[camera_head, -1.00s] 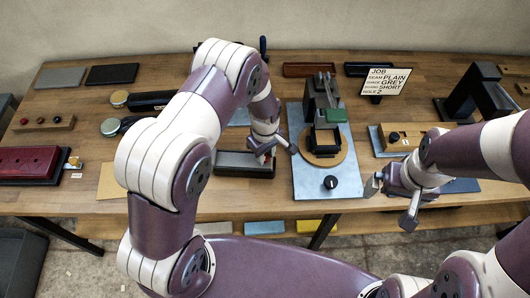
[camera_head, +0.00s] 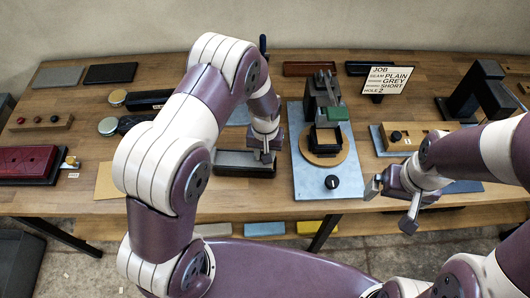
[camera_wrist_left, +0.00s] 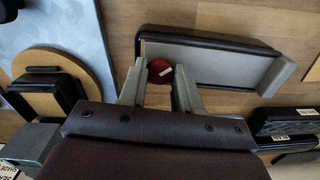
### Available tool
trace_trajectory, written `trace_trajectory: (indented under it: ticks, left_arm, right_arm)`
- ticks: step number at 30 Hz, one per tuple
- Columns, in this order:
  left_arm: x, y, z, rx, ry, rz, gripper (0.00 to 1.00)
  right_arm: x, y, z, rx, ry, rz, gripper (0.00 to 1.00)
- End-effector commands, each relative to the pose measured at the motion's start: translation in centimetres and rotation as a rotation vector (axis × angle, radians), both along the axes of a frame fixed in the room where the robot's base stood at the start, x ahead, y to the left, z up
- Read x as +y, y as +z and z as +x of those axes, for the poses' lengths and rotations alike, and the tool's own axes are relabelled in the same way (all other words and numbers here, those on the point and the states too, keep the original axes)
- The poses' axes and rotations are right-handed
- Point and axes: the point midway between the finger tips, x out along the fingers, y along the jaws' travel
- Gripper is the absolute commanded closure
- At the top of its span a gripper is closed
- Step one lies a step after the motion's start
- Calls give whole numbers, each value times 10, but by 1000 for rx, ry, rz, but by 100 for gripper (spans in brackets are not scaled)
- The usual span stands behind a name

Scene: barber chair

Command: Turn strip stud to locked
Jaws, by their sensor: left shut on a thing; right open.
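The strip stud appears to be the round red knob with a white mark (camera_wrist_left: 160,70) in the left wrist view, at one edge of the dark-framed tray with a grey inside. That tray (camera_head: 232,170) lies left of the blue-grey plate in the head view. My left gripper (camera_head: 265,154) is low over the tray's back right part. In the left wrist view my left gripper (camera_wrist_left: 161,80) is shut on the knob, one finger on each side. The head view hides the knob behind the fingers. My right gripper (camera_head: 391,206) is open and empty at the table's front edge.
A blue-grey plate (camera_head: 309,184) with a black dial (camera_head: 332,182) and a round wooden disc (camera_head: 338,157) stands right of the tray. A job sign (camera_head: 388,79) is at the back. A wooden block with a black knob (camera_head: 405,137) sits at right. A tan sheet (camera_head: 107,182) lies left.

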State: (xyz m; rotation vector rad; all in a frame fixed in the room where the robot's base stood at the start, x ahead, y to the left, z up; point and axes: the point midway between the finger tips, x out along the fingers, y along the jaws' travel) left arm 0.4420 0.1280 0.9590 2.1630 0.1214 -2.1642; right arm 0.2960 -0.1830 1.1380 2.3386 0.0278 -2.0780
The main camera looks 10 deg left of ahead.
Motion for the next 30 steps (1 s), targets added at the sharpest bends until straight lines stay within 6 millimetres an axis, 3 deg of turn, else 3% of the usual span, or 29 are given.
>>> trace_trajectory:
  ticks: [18, 30]
  left_arm:
    - [0, 0, 1, -2, -535, 0, 98]
    - [0, 1, 1, -2, -704, 0, 98]
  right_arm:
    - [0, -9, 0, 0, 0, 0, 0]
    - [0, -11, 0, 0, 0, 0, 0]
